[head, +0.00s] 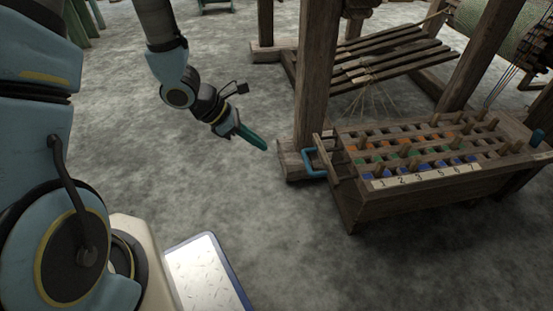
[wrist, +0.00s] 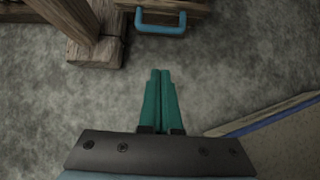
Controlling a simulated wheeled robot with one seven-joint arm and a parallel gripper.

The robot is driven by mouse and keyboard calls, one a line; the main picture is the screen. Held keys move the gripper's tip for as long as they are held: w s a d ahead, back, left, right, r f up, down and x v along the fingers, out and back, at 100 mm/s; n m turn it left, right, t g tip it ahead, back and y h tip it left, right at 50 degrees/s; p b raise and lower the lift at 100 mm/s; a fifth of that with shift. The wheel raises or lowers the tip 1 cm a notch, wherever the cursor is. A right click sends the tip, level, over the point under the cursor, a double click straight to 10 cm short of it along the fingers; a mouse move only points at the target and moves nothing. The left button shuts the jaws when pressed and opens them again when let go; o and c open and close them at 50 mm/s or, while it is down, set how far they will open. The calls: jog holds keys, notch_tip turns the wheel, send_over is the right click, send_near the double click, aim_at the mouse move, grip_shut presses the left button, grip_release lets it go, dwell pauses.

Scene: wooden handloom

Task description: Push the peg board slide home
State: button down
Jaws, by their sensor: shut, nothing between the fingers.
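The peg board (head: 415,155) is a wooden box at the right of the head view, with rows of holes, several upright wooden pegs and a numbered strip along its front. A slide end with a blue handle (head: 312,164) sticks out at its left end. The handle also shows at the top of the wrist view (wrist: 160,22), fixed to a wooden edge. My gripper (head: 264,146) has green fingers, shut and empty. In the wrist view its fingertips (wrist: 160,73) point toward the handle, apart from it, with floor showing between. The far part of the slide is hidden inside the box.
A thick wooden loom post (head: 315,75) on a foot block stands just left of the peg board. A blue-edged pale panel (head: 207,275) lies at the bottom. The grey floor around my gripper is clear.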

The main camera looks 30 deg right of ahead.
aim_at(323, 161)
jog(key=shift+w+a, duration=0.1)
jog(key=d+r+b+x, duration=0.1)
jog(key=b+x, duration=0.4)
jog(key=x, duration=0.8)
jog(key=shift+s+d+r, duration=0.35)
jog(key=shift+s+d, duration=0.1)
jog(key=shift+d, duration=0.1)
jog(key=shift+s+d+b, duration=0.35)
jog(key=shift+s+d, duration=0.15)
jog(key=shift+d, duration=0.5)
jog(key=shift+s+d+b, duration=0.35)
jog(key=shift+s+d, duration=0.15)
jog(key=shift+d, duration=0.5)
jog(key=shift+s+d+b, duration=0.35)
jog(key=shift+s+d, duration=0.15)
jog(key=shift+d, duration=0.45)
